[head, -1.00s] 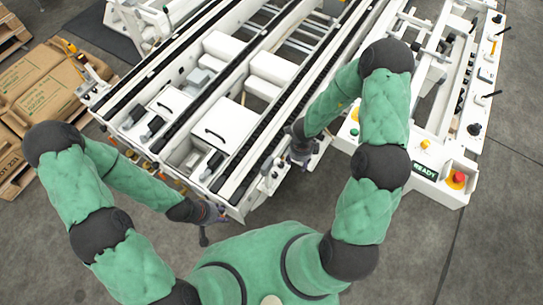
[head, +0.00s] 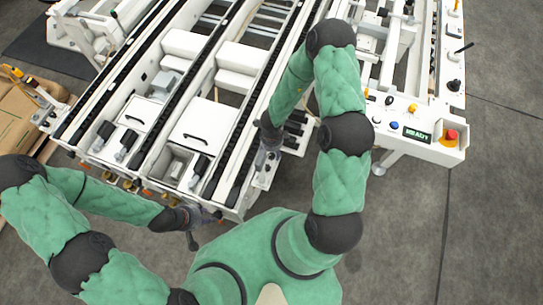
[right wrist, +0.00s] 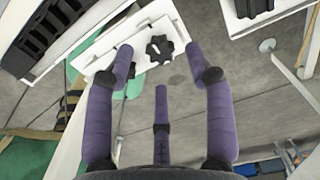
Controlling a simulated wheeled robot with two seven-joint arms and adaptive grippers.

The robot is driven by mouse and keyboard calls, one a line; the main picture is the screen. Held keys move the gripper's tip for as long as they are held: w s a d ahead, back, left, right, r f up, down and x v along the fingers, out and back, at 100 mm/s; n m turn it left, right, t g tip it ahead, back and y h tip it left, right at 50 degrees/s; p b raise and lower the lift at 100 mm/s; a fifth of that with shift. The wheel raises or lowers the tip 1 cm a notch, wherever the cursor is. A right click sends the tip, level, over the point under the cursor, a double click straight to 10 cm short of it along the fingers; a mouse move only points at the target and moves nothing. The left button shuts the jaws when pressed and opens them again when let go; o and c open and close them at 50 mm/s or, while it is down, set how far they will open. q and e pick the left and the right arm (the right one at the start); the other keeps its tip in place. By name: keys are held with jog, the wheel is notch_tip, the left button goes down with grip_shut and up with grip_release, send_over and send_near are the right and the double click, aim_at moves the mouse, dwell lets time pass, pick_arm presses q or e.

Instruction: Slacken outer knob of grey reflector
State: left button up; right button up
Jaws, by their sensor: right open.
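My right gripper (right wrist: 160,62) is open and empty, its purple fingers spread. In the right wrist view a black lobed knob (right wrist: 160,48) on a white bracket (right wrist: 143,40) shows between the two outer fingertips; I cannot tell if they touch it. I cannot make out the grey reflector's face. In the head view my right gripper (head: 269,160) is beside the conveyor's front right corner, above a white plate (head: 263,181). My left gripper (head: 198,218) is low by the conveyor's front end; its fingers are too small to read.
The white conveyor frame (head: 232,212) fills the middle. A control panel with a READY display (head: 417,135) and a red stop button (head: 451,135) stands to the right. A round foot (right wrist: 267,45) stands on the floor. Grey floor (head: 400,235) is clear at lower right.

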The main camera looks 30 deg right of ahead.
aim_at(272, 157)
jog(key=shift+f+b, duration=0.65)
jog(key=shift+f, duration=0.85)
grip_shut()
